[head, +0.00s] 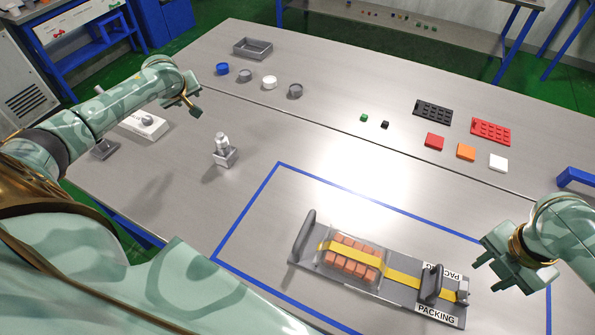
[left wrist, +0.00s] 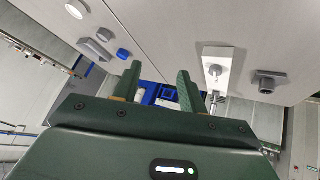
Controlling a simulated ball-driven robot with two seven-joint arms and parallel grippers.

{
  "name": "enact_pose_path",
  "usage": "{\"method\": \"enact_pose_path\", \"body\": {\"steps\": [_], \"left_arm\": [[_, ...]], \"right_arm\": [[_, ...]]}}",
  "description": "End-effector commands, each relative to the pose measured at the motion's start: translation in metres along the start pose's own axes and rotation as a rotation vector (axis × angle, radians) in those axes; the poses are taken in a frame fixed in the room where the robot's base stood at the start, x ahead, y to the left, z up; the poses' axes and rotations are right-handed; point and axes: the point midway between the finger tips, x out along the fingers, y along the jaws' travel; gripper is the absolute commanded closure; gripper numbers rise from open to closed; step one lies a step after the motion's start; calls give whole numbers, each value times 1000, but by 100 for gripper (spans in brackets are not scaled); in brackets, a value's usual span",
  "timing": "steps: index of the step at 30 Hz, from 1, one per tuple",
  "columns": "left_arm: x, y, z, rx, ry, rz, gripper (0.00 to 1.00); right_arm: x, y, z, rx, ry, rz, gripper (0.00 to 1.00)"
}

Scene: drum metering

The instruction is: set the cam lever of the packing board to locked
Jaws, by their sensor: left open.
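The grey packing board (head: 398,295) lies inside the blue outline on the table, at the lower right of the head view. A yellow strap (head: 402,277) runs over a clear-covered block of orange-brown pieces (head: 350,261). A dark upright lever-like part (head: 431,284) stands between the PACKING labels; I cannot tell its setting. A small grey fitting (head: 462,291) sits at the strap's right end. My right gripper (head: 499,276) is just right of the board, fingers apart, seemingly empty. My left gripper (head: 192,108) is open and empty above the table's left part; its fingers show in the left wrist view (left wrist: 158,88).
A dark handle-like upright (head: 305,236) stands at the board's left end. A bottle in a grey holder (head: 225,156) and a white device (head: 143,125) stand at left. Several small cups, a tray (head: 253,47) and coloured blocks lie farther back. The table's middle is clear.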

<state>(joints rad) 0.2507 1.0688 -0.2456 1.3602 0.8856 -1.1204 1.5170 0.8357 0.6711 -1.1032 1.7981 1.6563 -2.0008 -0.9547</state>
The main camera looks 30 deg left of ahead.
Motion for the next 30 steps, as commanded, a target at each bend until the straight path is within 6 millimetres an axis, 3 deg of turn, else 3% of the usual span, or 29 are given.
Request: {"method": "enact_pose_path", "body": {"steps": [1, 5, 7, 12, 15, 18, 21, 26, 30], "left_arm": [[-24, 31, -1, 20, -24, 11, 58], [-80, 86, 27, 122, -129, -4, 58], [-104, 112, 65, 209, -220, -10, 58], [-143, 150, 175, 435, -445, -8, 58], [-166, 164, 234, 573, -554, 9, 58], [-190, 176, 280, 701, -634, 34, 58], [-210, 183, 312, 804, -682, 59, 58], [-226, 187, 338, 895, -715, 83, 58], [-221, 186, 350, 911, -723, 89, 58]], "right_arm": [[0, 0, 0, 0, 0, 0, 64], [0, 0, 0, 0, 0, 0, 64], [0, 0, 0, 0, 0, 0, 64], [0, 0, 0, 0, 0, 0, 64], [0, 0, 0, 0, 0, 0, 64], [0, 0, 0, 0, 0, 0, 64], [0, 0, 0, 0, 0, 0, 64], [0, 0, 0, 0, 0, 0, 64], [0, 0, 0, 0, 0, 0, 64]]}}
